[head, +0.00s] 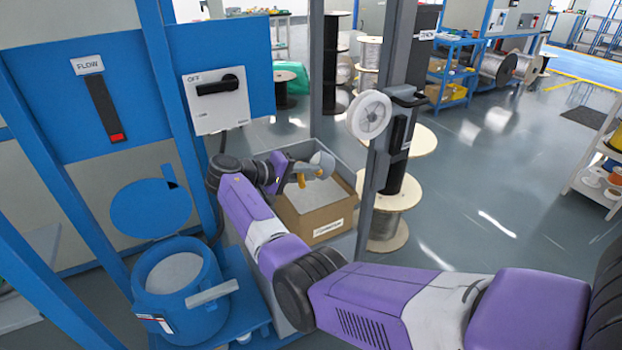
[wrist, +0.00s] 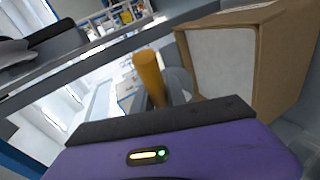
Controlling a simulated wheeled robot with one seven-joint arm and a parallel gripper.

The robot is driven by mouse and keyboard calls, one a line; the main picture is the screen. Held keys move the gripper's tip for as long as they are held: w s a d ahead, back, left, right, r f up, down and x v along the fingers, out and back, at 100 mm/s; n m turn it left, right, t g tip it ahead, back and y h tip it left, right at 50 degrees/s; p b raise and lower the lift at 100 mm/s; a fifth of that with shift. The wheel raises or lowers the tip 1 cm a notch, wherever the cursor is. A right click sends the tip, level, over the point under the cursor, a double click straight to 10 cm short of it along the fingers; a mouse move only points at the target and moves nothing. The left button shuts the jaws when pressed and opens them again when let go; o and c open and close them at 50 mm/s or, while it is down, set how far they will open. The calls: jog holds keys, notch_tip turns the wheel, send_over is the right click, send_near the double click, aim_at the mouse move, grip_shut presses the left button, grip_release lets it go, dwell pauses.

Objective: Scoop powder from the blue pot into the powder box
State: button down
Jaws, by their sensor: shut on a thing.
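The blue pot (head: 205,315) stands at the lower left of the head view with its round blue lid (head: 150,207) open and pale powder (head: 173,272) inside. The cardboard powder box (head: 317,230) stands right of it, with a whitish surface inside; it also shows at the right of the wrist view (wrist: 285,50). My gripper (head: 299,178) is at the box's upper side, shut on a scoop (head: 323,162) with a yellow-orange handle (wrist: 150,80). The grey scoop bowl looks tilted up on edge above the box. Whether powder is in it, I cannot tell.
A grey post (head: 375,165) with a white spool (head: 368,115) rises just right of the box. A grey bin wall (head: 347,150) surrounds the box. A blue frame and switch panel (head: 216,100) stand behind the pot. Open floor lies to the right.

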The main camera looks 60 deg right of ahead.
jog(key=h+b, duration=0.1)
jog(key=b, duration=0.1)
jog(key=w+f+g+h+b, duration=0.1)
jog(key=b, duration=0.2)
jog(key=shift+a+f+n, duration=0.15)
jog(key=shift+a+n, duration=0.25)
jog(key=shift+w, duration=0.1)
dwell(0.7)
notch_tip(320, 180, up, 6)
jog(key=m+t+y+p, duration=0.3)
jog(key=t+y+p, duration=0.5)
jog(key=p, duration=1.3)
jog(key=shift+y, duration=0.7)
jog(key=shift+a, duration=0.1)
dwell(0.6)
